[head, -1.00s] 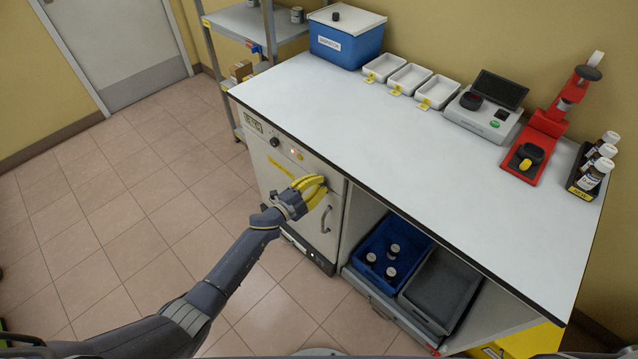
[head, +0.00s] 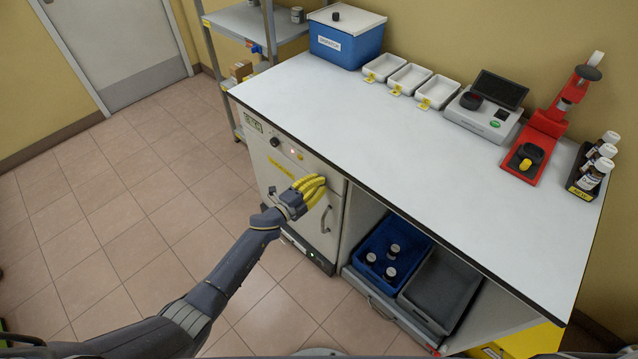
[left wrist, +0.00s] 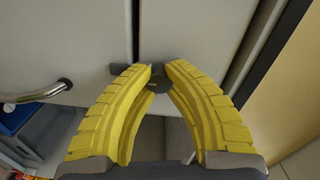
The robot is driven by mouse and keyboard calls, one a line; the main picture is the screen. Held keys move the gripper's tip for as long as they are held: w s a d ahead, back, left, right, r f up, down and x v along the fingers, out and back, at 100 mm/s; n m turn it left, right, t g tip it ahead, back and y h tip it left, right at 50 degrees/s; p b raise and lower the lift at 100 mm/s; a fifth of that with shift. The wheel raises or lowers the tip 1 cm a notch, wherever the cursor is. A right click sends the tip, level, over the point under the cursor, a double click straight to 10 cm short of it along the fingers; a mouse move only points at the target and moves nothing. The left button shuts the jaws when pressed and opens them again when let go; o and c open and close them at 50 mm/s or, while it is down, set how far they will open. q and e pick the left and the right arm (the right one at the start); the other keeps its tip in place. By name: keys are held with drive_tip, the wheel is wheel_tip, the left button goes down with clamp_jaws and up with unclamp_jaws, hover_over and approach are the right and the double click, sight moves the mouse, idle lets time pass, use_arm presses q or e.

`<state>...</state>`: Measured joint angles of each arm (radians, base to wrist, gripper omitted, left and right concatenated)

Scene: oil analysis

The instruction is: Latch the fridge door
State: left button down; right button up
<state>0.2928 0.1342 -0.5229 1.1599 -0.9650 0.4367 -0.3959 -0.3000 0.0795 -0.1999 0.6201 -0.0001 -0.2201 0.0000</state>
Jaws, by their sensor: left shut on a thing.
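The fridge door (head: 310,228) is a pale front under the left end of the bench, with a curved metal handle (head: 326,219). It looks closed, flush with the cabinet. My left gripper (head: 318,188) is at the door's upper right part, above the handle. In the left wrist view its yellow fingers (left wrist: 158,74) are closed around a small dark latch (left wrist: 118,69) beside a dark seam between two pale panels. The fingers hide most of the latch. The handle also shows in the left wrist view (left wrist: 45,93). My right gripper is out of view.
The white bench top (head: 400,150) overhangs the fridge. An open bay to its right holds a blue crate (head: 368,238) with several bottles and a grey tray (head: 447,285). The tiled floor (head: 150,210) to the left is clear.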

use_arm(q)
drive_tip(key=c, duration=1.1)
unclamp_jaws()
drive_tip(key=shift+c, duration=0.2)
drive_tip(key=v, duration=1.2)
